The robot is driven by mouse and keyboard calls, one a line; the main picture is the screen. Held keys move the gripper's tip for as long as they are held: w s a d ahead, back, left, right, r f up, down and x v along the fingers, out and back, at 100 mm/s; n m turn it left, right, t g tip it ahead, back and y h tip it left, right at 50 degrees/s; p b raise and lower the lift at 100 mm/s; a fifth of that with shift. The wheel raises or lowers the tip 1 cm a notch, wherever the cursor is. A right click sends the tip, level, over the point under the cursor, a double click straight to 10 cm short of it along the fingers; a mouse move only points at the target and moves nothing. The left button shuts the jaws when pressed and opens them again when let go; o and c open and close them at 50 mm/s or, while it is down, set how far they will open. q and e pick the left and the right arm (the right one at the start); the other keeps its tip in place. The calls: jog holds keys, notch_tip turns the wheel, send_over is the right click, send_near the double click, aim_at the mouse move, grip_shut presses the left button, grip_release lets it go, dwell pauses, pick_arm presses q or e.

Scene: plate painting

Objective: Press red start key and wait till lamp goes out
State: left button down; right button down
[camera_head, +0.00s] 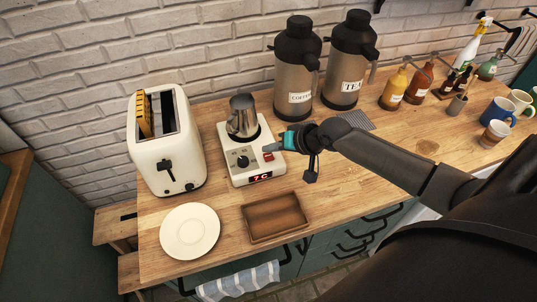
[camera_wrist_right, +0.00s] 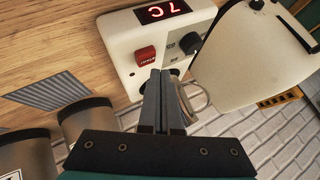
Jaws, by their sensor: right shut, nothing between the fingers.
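A white heating plate unit (camera_head: 246,177) stands on the wooden counter with a metal pitcher (camera_head: 242,118) on its black plate. Its display (camera_head: 261,177) glows red and reads 7C; it also shows in the wrist view (camera_wrist_right: 163,12). The red start key (camera_head: 268,156) is on the unit's right side, and in the wrist view (camera_wrist_right: 146,55) it lies just beyond my fingertips, slightly left. A black knob (camera_wrist_right: 190,43) is beside it. My right gripper (camera_head: 274,147) is shut and empty, close to the key; I cannot tell whether it touches. No separate lamp can be made out. My left gripper is out of view.
A white toaster (camera_head: 168,150) stands left of the unit. A white plate (camera_head: 190,231) and a brown tray (camera_head: 275,217) lie in front. Two dispensers (camera_head: 297,75) (camera_head: 348,65) stand behind my right arm. Bottles and mugs are at the right.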

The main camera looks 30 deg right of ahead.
aim_at(271, 158)
jog(key=shift+f, duration=0.1)
dwell(0.4)
jog(key=shift+f, duration=0.35)
jog(key=shift+f+b, duration=0.3)
jog(key=shift+f, duration=0.2)
dwell(0.6)
jog(key=shift+r, duration=0.1)
jog(key=shift+r+p, duration=0.8)
jog(key=shift+p, duration=0.3)
notch_tip(271, 158, up, 5)
jog(key=p, duration=0.5)
jog(key=shift+r+p, duration=0.1)
jog(key=shift+p, duration=0.25)
